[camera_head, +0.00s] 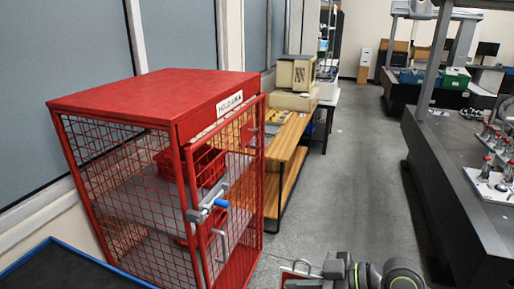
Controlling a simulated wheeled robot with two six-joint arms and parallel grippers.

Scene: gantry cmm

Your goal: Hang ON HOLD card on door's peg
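A red mesh cage cabinet (140,88) with a "HOLD AREA" sign (229,103) stands at the left. The door carries a grey latch with a blue knob (221,203) and a grey pull handle (219,245). I cannot make out the peg clearly. My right gripper (318,272) is at the bottom edge, right of the door and apart from it. It appears shut on a small red-edged card (296,275) with a wire loop, partly cut off by the frame. My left gripper is not in view.
Red bins (205,166) sit inside the cage. A wooden bench (286,150) with boxes stands behind it. A dark table edge (455,190) runs along the right. A blue-edged dark surface (70,268) is at the lower left. The grey aisle floor (350,170) is clear.

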